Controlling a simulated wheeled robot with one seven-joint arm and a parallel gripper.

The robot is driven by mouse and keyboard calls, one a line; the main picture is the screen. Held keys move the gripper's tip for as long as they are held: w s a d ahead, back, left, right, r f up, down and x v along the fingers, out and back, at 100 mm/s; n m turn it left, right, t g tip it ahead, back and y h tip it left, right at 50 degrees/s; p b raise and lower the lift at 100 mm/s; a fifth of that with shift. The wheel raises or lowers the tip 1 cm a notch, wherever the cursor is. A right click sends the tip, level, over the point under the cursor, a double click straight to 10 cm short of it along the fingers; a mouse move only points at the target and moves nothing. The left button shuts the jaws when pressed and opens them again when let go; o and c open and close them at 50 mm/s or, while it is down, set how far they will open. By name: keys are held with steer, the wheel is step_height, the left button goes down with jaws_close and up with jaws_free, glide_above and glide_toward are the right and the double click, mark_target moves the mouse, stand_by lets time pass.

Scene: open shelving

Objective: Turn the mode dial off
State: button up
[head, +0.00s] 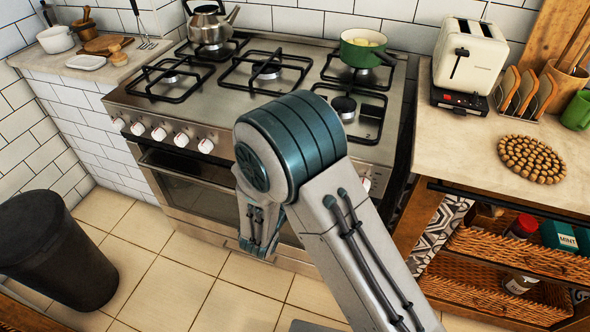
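The stove (185,105) has a row of round white knobs along its front panel. Several show left of my arm, such as one at the left end (117,123) and one nearest the arm (205,145). Another knob (365,184) shows just right of my arm. I cannot tell which knob is the mode dial or how it is set. My arm covers the middle of the panel. My gripper (259,238) hangs low in front of the oven door (195,190), below the knob row. Its fingers are small and dark, and their opening is unclear.
A kettle (209,25) and a green pot (363,50) stand on the hob. A black bin (55,250) stands on the floor at left. The right counter (450,150) holds a toaster (468,58); wicker drawers (515,255) are below. Tiled floor before the oven is clear.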

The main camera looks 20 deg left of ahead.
steer(key=shift+a, duration=0.1)
stand_by(0.4)
steer(key=o, duration=1)
steer(key=s+a+r, duration=0.1)
steer(key=s, duration=1.2)
steer(key=shift+s+a+p, duration=0.3)
steer(key=shift+s+a, duration=0.05)
steer(key=shift+s, duration=0.05)
